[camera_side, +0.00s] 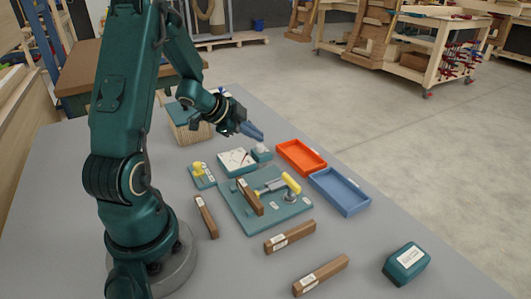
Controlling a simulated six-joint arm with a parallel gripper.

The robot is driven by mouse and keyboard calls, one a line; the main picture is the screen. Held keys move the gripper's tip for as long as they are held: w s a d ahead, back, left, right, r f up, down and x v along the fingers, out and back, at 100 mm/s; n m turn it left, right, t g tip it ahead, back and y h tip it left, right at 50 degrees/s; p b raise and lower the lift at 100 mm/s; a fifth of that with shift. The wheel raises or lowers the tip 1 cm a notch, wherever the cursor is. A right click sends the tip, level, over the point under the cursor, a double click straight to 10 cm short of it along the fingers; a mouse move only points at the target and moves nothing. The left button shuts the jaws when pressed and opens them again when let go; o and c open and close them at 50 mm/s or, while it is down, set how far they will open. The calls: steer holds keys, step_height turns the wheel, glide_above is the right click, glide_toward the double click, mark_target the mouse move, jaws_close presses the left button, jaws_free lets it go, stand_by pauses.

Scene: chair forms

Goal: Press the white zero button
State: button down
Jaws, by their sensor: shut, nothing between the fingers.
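A small teal block (262,155) with a white top, which looks like the white button (262,147), stands beside a white dial plate (237,160) with dark and red marks. The zero label is too small to read. My gripper (258,136) is shut and empty. It appears just above and behind the button in the side view; I cannot tell the exact gap, but no contact shows.
A teal board (235,208) with a yellow-handled clamp lies in front. An orange tray (301,156) and a blue tray (339,191) are to the right. Several wooden bars, including one in front (320,276), and a teal box (406,264) lie nearer.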

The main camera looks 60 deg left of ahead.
steer(key=shift+r, duration=0.2)
steer(key=shift+r, duration=2.5)
steer(key=w+d+r+n+t+y, duration=0.25)
steer(key=d+r+t, duration=0.25)
steer(key=d+r, duration=0.9)
steer(key=s+d+f+n+g+h, duration=0.1)
steer(key=s+d+f+g, duration=0.3)
steer(key=s, duration=0.4)
steer(key=s+d+f+n+g+h, duration=0.2)
steer(key=s+d+f+n+g, duration=0.2)
steer(key=s, duration=0.5)
steer(key=shift+d+f+g, duration=0.3)
steer(key=shift+d, duration=0.15)
steer(key=shift+h, duration=0.25)
